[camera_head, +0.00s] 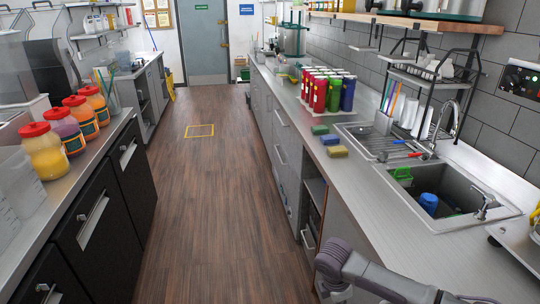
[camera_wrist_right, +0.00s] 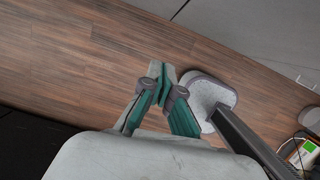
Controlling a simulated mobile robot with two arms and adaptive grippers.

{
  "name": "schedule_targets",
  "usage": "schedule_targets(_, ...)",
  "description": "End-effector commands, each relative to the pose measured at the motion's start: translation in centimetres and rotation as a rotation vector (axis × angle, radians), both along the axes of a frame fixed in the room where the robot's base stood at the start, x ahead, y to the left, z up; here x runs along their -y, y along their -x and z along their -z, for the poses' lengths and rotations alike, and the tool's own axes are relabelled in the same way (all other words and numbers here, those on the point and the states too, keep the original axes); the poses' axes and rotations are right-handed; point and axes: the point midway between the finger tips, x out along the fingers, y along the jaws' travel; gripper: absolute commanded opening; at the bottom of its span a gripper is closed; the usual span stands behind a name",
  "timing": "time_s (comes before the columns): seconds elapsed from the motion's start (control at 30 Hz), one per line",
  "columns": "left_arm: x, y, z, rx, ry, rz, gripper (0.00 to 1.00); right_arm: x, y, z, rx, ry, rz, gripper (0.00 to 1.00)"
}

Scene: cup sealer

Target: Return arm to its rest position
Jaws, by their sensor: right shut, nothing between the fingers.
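My right arm (camera_head: 375,275) comes in at the bottom right of the head view, bent beside the front edge of the right counter. Its gripper is not clearly visible there. In the right wrist view my right gripper (camera_wrist_right: 160,72) has green fingers whose tips meet. It is shut and empty, over the brown wooden floor (camera_wrist_right: 75,55). My left arm and left gripper are not in view.
The right counter (camera_head: 370,190) holds a sink (camera_head: 455,215), sponges (camera_head: 329,139) and red, green and blue bottles (camera_head: 320,95). The left counter (camera_head: 70,185) holds red-lidded jars (camera_head: 43,152). The aisle floor (camera_head: 205,200) between them is clear.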

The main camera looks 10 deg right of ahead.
Motion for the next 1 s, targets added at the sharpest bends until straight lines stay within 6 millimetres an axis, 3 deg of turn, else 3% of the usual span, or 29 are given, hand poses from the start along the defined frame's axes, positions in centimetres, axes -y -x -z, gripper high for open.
schedule_targets(0.13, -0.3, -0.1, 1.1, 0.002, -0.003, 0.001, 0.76, -1.1, 0.2, 6.4, 0.059, -0.092, 0.164, 0.0)
schedule_targets(0.2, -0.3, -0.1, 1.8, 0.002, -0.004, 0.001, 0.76, -1.7, 0.8, 11.3, 0.108, -0.157, 0.307, 0.0)
schedule_targets(0.27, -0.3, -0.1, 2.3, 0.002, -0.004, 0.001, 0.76, -1.7, 1.9, 15.8, 0.148, -0.207, 0.445, 0.0)
schedule_targets(0.37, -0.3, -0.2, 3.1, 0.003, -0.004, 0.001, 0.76, -1.4, 5.2, 22.7, 0.196, -0.265, 0.658, 0.0)
schedule_targets(0.5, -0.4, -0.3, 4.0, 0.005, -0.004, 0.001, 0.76, -0.7, 12.1, 30.8, 0.231, -0.301, 0.903, 0.0)
schedule_targets(0.57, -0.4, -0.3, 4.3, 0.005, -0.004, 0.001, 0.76, -0.4, 15.7, 33.7, 0.237, -0.307, 0.994, 0.0)
schedule_targets(0.7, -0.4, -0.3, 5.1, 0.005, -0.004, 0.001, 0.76, -0.3, 24.9, 39.1, 0.236, -0.306, 1.18, 0.0)
schedule_targets(0.9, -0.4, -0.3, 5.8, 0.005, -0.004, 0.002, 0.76, -1.0, 36.5, 43.1, 0.221, -0.294, 1.369, 0.0)
schedule_targets(1.0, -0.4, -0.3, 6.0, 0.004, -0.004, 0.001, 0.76, -1.3, 40.0, 43.8, 0.215, -0.29, 1.423, 0.0)
